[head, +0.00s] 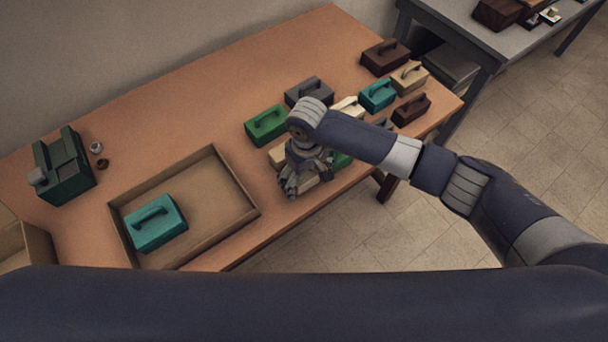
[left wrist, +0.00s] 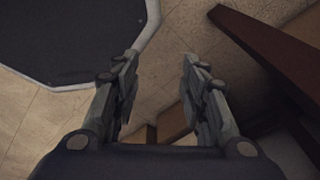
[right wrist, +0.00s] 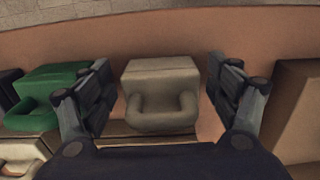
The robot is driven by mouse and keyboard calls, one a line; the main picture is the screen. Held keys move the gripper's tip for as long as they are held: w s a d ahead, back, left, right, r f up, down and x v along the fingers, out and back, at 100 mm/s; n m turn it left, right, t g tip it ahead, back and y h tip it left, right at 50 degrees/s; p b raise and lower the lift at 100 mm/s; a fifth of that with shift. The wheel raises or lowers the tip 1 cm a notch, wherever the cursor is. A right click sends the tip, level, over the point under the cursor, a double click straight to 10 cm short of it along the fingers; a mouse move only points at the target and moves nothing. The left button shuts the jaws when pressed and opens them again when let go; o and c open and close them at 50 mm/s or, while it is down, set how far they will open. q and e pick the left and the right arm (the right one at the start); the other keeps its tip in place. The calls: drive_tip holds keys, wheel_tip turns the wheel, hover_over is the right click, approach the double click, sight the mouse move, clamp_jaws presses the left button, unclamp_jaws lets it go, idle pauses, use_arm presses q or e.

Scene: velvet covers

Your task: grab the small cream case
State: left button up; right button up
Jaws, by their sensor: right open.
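A cream case (right wrist: 160,80) with a loop handle stands between the fingers of my right gripper (right wrist: 168,88) in the right wrist view. The fingers are apart, with a gap on each side of it. In the head view, my right gripper (head: 296,188) is low over the front of the case group and hides most of this case. Another cream case (head: 349,106) stands farther back, partly behind my arm. Part of a pale case (head: 277,156) shows just behind the gripper. My left gripper (left wrist: 163,100) is open and empty, away from the cases.
Close by stand a green case (head: 266,124), a grey case (head: 309,91), a teal case (head: 377,95) and brown cases (head: 385,57). A shallow tray (head: 238,188) holds a teal case (head: 156,223). A green machine (head: 64,168) stands at left. The table's back left is clear.

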drive_tip(key=shift+c, duration=0.2)
drive_tip(key=c, duration=1.1)
use_arm(q)
drive_tip(key=shift+s+a, duration=0.1)
drive_tip(key=shift+s, duration=1.1)
drive_tip(key=shift+w, duration=0.1)
